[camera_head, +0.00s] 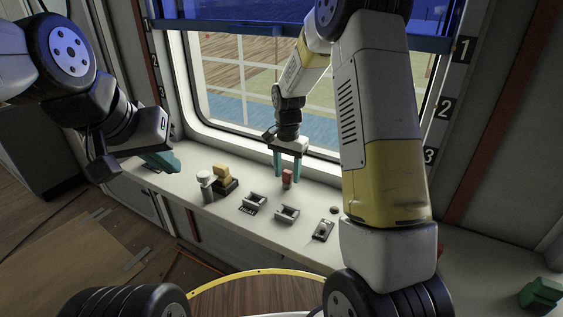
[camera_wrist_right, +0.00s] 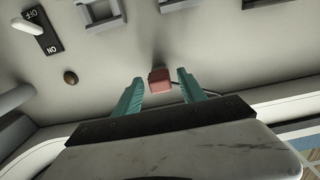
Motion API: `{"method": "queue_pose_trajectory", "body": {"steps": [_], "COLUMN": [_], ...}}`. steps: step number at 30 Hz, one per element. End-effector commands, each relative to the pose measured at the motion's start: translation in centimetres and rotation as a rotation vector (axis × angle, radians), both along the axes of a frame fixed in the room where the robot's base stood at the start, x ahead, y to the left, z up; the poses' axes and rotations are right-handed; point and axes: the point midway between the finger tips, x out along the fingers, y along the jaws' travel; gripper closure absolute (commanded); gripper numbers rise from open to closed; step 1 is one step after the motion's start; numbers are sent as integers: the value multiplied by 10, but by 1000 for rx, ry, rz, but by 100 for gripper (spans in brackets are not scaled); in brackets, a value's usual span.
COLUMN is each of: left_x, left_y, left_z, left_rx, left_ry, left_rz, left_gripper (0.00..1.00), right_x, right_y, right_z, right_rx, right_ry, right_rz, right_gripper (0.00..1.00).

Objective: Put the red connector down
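The red connector (camera_head: 287,179) is a small block on the pale console by the window, and appears to rest on its surface. It also shows in the right wrist view (camera_wrist_right: 160,80), with a thin dark cable to its right. My right gripper (camera_head: 288,174) is above and around it, its teal fingers apart. In the right wrist view its fingertips (camera_wrist_right: 160,77) stand either side of the connector with a gap on each side. My left gripper (camera_head: 166,162) is at the left over the console end, away from the connector; its finger opening cannot be made out.
On the console are two grey bracket-like sockets (camera_head: 286,214) (camera_head: 254,202), a switch plate (camera_head: 323,230), a round brown button (camera_head: 334,210), a yellow-handled block (camera_head: 222,176) and a white-topped post (camera_head: 205,184). The window (camera_head: 250,90) is close behind my right gripper.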

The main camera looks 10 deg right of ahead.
Motion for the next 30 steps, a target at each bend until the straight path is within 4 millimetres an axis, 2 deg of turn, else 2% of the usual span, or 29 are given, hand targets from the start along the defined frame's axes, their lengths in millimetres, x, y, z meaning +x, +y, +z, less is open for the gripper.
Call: {"method": "queue_pose_trajectory", "body": {"steps": [6,10,18,24,26,30], "left_x": [0,0,0,0,0,0], "left_y": [0,0,0,0,0,0], "left_z": [0,0,0,0,0,0], "left_rx": [0,0,0,0,0,0], "left_ry": [0,0,0,0,0,0], "left_rz": [0,0,0,0,0,0], "left_gripper": [100,100,100,100,100,100], "right_x": [0,1,1,-2,-7,-35], "right_y": [0,0,0,-1,-3,-12], "right_z": [1,13,59,81,92,134], "right_rx": [1,0,1,5,13,49], "right_ry": [-1,-3,-3,-7,-20,-94], "right_rz": [0,0,-1,6,19,98], "right_gripper": [52,52,52,52,52,52]}}
